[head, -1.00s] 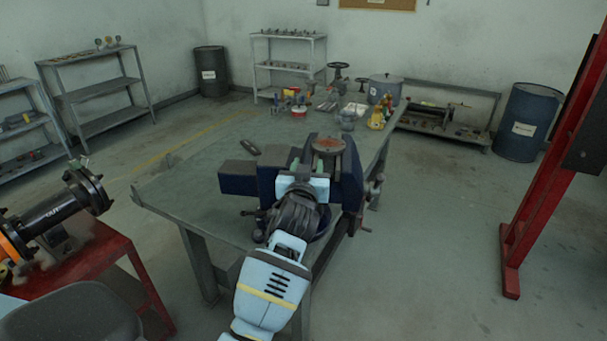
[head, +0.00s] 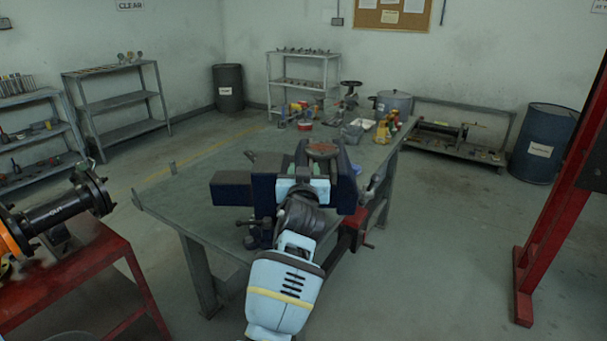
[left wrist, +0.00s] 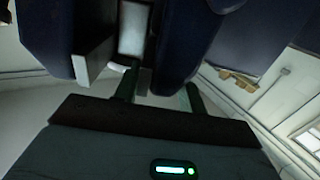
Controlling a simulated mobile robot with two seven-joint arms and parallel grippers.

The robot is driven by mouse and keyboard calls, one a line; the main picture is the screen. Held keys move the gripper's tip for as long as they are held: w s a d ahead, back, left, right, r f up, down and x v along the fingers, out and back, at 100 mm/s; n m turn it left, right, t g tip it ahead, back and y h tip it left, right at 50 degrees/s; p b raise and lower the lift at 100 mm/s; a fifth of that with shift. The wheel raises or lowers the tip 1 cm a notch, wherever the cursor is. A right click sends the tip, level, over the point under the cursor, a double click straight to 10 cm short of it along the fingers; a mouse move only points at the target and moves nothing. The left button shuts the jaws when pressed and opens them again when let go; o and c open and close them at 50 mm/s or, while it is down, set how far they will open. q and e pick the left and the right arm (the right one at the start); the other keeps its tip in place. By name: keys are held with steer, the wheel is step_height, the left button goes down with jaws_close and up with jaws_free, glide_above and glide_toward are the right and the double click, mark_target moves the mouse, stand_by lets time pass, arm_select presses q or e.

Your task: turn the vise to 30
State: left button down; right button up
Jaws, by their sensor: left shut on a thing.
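The vise (head: 262,196) is dark blue and stands at the near end of the workbench. Its long block points left, its crank handle (head: 374,187) is on the right, and a round reddish disc (head: 322,149) is on its far side. My left gripper (head: 305,184) reaches in from the near side and is shut on the vise. In the left wrist view two greenish fingers (left wrist: 161,92) stand apart, with dark blue vise parts (left wrist: 185,45) close between and above them. Their exact contact is hidden. My right gripper is not in view. I cannot read any angle mark.
The workbench (head: 190,196) carries jars and tools at its far end, with a pot (head: 394,101). A red stand with a black pipe (head: 62,212) is at left. A red post (head: 560,200) stands at right.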

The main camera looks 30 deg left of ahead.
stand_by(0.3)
arm_select(q)
steer(key=c, duration=0.8)
jaws_free()
steer(key=shift+v, duration=3.9)
steer(key=shift+f, duration=0.2)
